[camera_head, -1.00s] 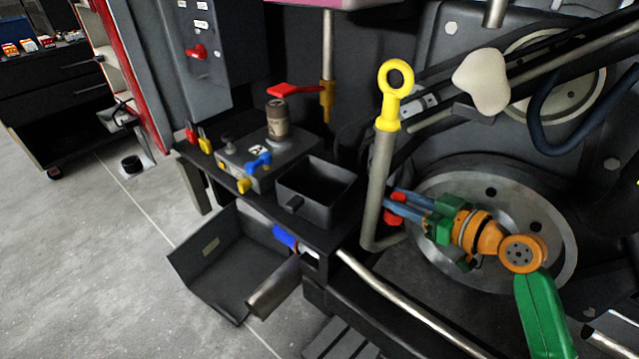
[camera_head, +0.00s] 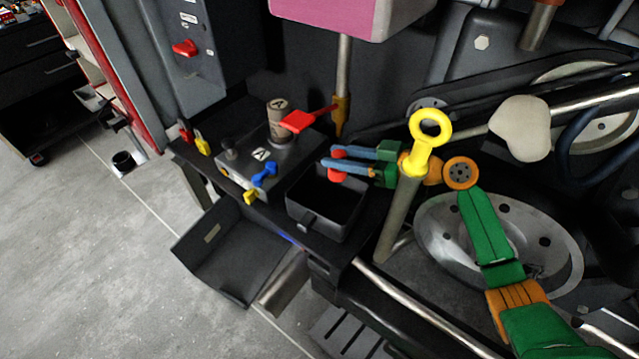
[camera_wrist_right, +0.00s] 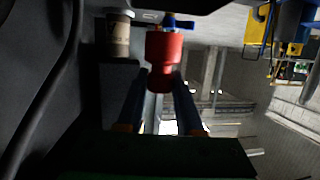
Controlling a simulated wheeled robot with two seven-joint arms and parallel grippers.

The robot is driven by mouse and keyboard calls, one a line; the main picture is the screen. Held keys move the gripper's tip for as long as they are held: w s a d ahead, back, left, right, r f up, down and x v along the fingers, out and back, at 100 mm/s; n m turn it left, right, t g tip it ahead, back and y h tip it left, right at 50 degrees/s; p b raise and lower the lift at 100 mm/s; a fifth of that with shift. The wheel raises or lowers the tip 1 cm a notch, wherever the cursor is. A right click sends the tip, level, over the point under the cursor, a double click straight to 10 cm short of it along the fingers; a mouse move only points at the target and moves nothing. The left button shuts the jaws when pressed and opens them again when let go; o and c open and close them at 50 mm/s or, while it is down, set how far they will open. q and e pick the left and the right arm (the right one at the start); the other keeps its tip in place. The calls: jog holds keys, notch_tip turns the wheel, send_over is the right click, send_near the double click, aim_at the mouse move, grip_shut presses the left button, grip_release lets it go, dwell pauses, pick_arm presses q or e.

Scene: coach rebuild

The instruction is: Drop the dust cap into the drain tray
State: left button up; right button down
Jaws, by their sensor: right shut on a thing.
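The red dust cap (camera_wrist_right: 165,55) is between the fingertips of my right gripper (camera_wrist_right: 162,82) in the right wrist view. In the head view the right gripper (camera_head: 338,164) shows its blue fingers pointing left, with red at the tips; the fingers partly hide the cap. The gripper is shut on the cap and appears above the back part of a dark open box on the bench, which looks like the drain tray (camera_head: 334,231). The visible inside of this tray is dark, and I see nothing in it. My left gripper is not in view.
A grey block with a cylinder, a red lever (camera_head: 308,118) and a blue valve handle (camera_head: 264,175) stands left of the tray. A yellow ring-topped rod (camera_head: 424,150) rises to its right. A wider dark pan (camera_head: 225,262) sits below the bench.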

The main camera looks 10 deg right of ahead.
aim_at(339, 179)
notch_tip(339, 179, down, 6)
jog(key=b, duration=0.4)
jog(key=shift+f, duration=0.1)
jog(key=shift+c, duration=2.4)
grip_release()
jog(key=b+v, duration=0.1)
jog(key=v, duration=0.6)
jog(key=shift+b, duration=0.4)
